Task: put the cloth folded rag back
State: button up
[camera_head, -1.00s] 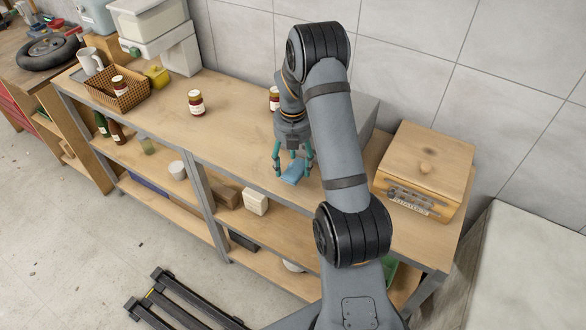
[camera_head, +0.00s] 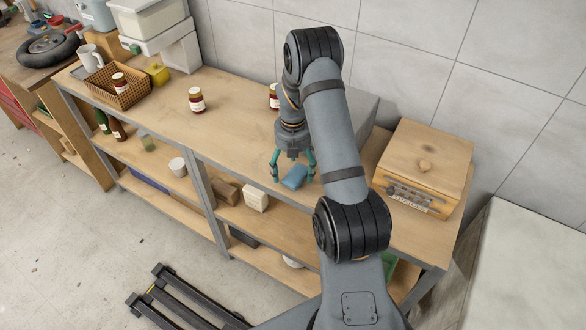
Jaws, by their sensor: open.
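The folded rag is a small blue cloth (camera_head: 294,177) lying near the front edge of the shelf unit's wooden top (camera_head: 232,120). My gripper (camera_head: 292,178) has teal fingers spread apart, one on each side of the rag as seen from here. I see no finger pressing on the cloth. The far side of the rag and part of the right finger's surroundings are hard to make out behind my arm.
A jar (camera_head: 196,99) stands left on the top, and another jar (camera_head: 274,97) is partly behind my arm. A wicker basket (camera_head: 122,92) holds a jar at far left. A wooden box (camera_head: 424,160) stands at right. The top between basket and gripper is mostly clear.

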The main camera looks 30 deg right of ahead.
aim_at(293, 171)
notch_tip(293, 171, up, 12)
jog(key=b, duration=0.1)
jog(key=shift+r+b, duration=0.25)
jog(key=shift+b, duration=0.15)
jog(key=shift+f, duration=0.1)
dwell(0.4)
notch_tip(293, 171, down, 11)
jog(key=shift+s+f+p, duration=0.1)
jog(key=shift+p, duration=1.05)
jog(key=shift+w+f, duration=0.15)
jog(key=shift+w, duration=0.05)
jog(key=shift+r+b, duration=0.75)
jog(key=shift+r, duration=1)
jog(key=shift+s, duration=0.1)
